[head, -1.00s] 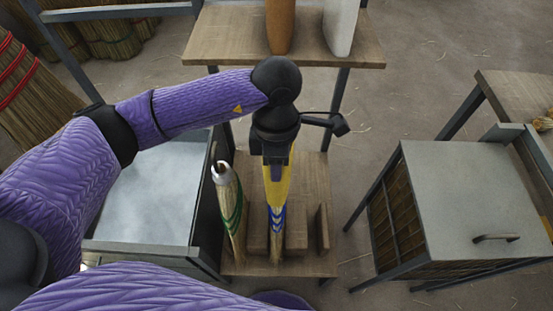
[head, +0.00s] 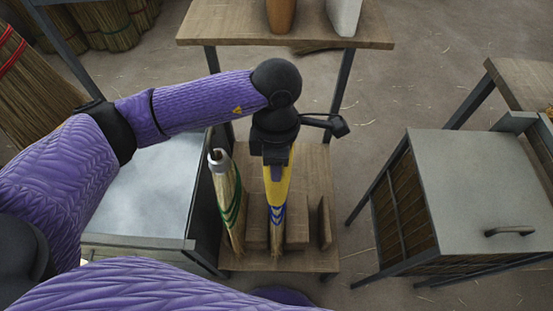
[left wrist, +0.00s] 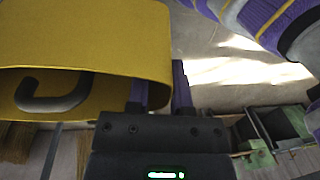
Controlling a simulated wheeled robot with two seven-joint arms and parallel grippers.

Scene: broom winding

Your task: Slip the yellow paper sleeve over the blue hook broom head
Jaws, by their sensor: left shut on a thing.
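My left gripper (head: 277,168) is shut on the yellow paper sleeve (head: 277,186) and holds it above the rack. The blue-banded broom (head: 277,222) stands directly below the sleeve in the head view, its bristles pointing down. The sleeve hides the broom's upper part there. In the left wrist view, my gripper's fingers (left wrist: 160,92) pinch the edge of the wide yellow sleeve (left wrist: 90,40). A dark hook (left wrist: 55,98) shows in the sleeve's open mouth; how deep it sits is unclear. My right gripper is not in view.
A green-banded broom (head: 229,205) with a grey top stands just left, in the same wooden rack (head: 318,180). A wooden shelf (head: 230,28) holds an orange and a white object behind. A metal-topped cabinet (head: 480,185) stands right; a grey bin (head: 150,190) stands left.

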